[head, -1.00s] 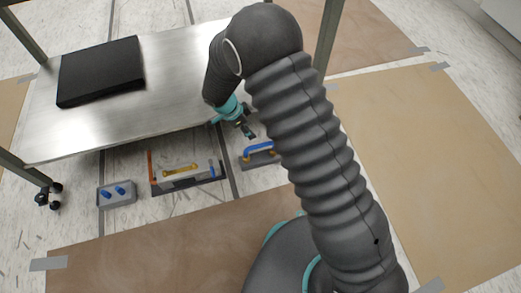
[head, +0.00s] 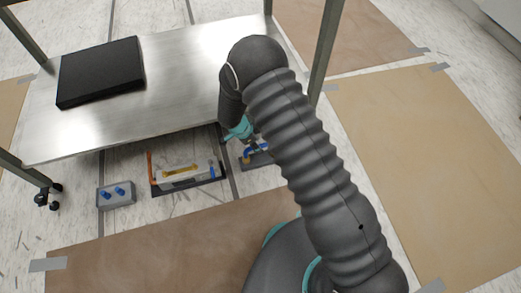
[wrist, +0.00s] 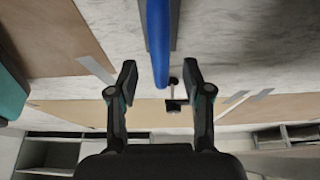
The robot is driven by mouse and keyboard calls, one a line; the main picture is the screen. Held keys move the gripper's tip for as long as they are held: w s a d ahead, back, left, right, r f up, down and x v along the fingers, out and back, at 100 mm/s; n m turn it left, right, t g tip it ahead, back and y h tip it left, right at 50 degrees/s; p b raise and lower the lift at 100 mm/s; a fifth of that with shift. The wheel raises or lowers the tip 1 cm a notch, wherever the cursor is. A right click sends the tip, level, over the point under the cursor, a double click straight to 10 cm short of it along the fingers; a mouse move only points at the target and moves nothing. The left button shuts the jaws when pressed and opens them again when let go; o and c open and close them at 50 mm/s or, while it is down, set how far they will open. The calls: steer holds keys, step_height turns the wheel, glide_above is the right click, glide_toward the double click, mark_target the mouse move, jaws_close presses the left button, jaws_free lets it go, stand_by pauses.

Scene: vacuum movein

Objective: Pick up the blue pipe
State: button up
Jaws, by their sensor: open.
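The blue pipe (head: 262,150) sits low on a dark base (head: 260,161) on the floor, in front of the metal table in the head view. My arm and gripper cover part of it there. In the wrist view the blue pipe (wrist: 158,40) runs down from the top edge, in line with the gap between my fingers. My gripper (wrist: 159,78) is open, with one finger on each side of the pipe's line and nothing held. In the head view my gripper (head: 249,140) is just above the pipe; I cannot tell whether they touch.
A metal table (head: 180,70) with a black slab (head: 101,71) stands behind, its edge close to my wrist. A tray (head: 190,184) with a yellow-handled part and a grey box (head: 116,195) with blue knobs are left on the floor. A table leg (head: 325,50) rises at right.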

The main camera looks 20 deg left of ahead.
steer(key=shift+x, duration=1.75)
steer(key=shift+w, duration=0.1)
jaws_close()
steer(key=shift+r, duration=0.15)
